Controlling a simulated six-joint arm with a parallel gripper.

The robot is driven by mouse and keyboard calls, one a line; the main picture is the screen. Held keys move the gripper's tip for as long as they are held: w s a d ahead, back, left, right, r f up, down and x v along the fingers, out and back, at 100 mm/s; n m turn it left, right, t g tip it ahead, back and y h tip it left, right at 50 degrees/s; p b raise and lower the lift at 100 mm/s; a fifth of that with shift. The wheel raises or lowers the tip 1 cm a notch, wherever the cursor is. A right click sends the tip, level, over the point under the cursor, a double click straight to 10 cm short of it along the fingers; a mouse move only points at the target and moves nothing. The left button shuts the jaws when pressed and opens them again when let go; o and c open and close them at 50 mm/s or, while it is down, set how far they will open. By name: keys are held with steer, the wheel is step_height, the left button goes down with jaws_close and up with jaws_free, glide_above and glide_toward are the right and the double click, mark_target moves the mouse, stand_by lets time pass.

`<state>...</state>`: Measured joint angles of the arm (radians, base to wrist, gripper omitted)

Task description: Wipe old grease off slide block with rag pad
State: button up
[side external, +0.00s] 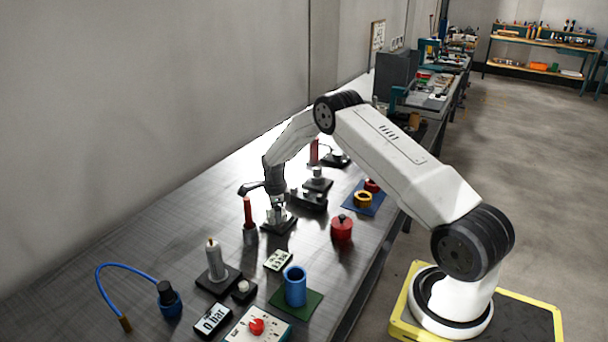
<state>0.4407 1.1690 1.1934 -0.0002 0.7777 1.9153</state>
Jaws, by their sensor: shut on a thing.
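My gripper (277,203) points down over a small grey metal block, which looks like the slide block (284,218), on a dark square base (279,230). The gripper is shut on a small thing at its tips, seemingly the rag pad. The pad is too small and too hidden by the fingers to make out clearly. The fingertips are at or just above the block's top; I cannot tell if the pad touches it. Any grease is too small to see.
A red-handled tool (248,212) stands close left of the block. A red pot (342,228) stands to its right, dark blocks (310,199) behind. In front are a blue cup (295,287), a pale cylinder on a black base (214,259) and a blue hose (123,268).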

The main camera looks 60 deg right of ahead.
steer(key=a, duration=0.2)
steer(key=shift+a, duration=0.3)
steer(key=shift+d, duration=3.35)
steer(key=shift+d+r, duration=0.1)
steer(key=shift+d, duration=0.15)
step_height(320, 180, up, 8)
steer(key=shift+s+a, duration=0.15)
